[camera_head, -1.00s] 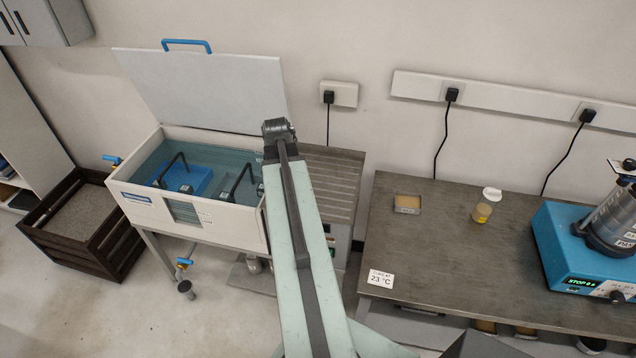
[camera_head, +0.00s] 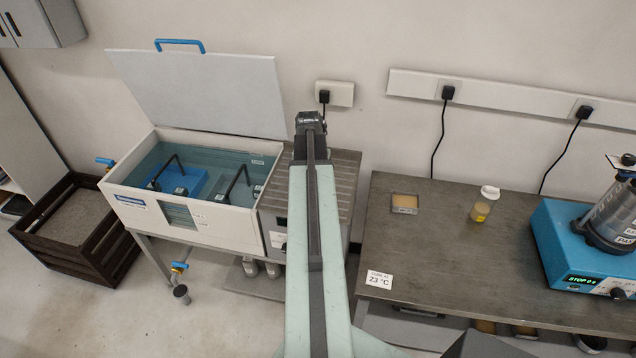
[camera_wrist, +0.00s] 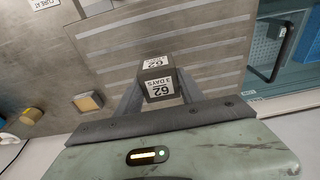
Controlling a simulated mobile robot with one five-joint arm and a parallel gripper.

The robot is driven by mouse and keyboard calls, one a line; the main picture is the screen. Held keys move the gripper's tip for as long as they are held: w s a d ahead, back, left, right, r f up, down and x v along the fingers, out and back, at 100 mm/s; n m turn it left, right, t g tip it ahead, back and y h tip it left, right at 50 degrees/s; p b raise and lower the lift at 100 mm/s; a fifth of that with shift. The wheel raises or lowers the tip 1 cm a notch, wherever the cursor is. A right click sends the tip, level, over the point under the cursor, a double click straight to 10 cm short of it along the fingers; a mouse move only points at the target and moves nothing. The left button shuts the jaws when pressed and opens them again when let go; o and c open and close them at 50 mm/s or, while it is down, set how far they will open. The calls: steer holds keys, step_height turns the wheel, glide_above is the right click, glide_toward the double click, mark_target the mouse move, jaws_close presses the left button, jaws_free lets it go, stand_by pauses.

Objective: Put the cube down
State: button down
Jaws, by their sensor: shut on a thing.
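The cube (camera_wrist: 158,82) is grey and carries white labels reading "62" and "3 DAYS" in the wrist view. My gripper (camera_wrist: 159,88) is shut on it, with one finger along each side. Below it in that view is the grey ribbed draining surface (camera_wrist: 215,28); I cannot tell how far above it the cube is. In the head view this ribbed surface (camera_head: 338,190) lies right of the water tank, partly behind my arm. The cube and fingers are hidden there behind my arm's end.
The open water tank (camera_head: 235,215) stands left, lid raised, with blue and black-handled items inside. The metal bench (camera_head: 450,235) at right holds a small tray (camera_head: 405,204), a yellow-filled jar (camera_head: 484,205) and a blue machine (camera_head: 570,250). Its middle is clear.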

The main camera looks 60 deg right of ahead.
steer(key=shift+d, duration=0.15)
steer(key=f+b, duration=0.2)
steer(key=d+f+b, duration=0.1)
steer(key=f+b, duration=0.1)
steer(key=shift+s+f, duration=0.1)
steer(key=shift+s, duration=0.1)
steer(key=c, duration=0.7)
jaws_free()
steer(key=shift+a, duration=0.1)
steer(key=r+p, duration=0.4)
steer(key=a+r+p, duration=0.1)
steer(key=r+p, duration=0.7)
steer(key=shift+s+a+r, duration=0.3)
steer(key=shift+a+r, duration=0.05)
steer(key=shift+r, duration=0.05)
steer(key=shift+f, duration=0.15)
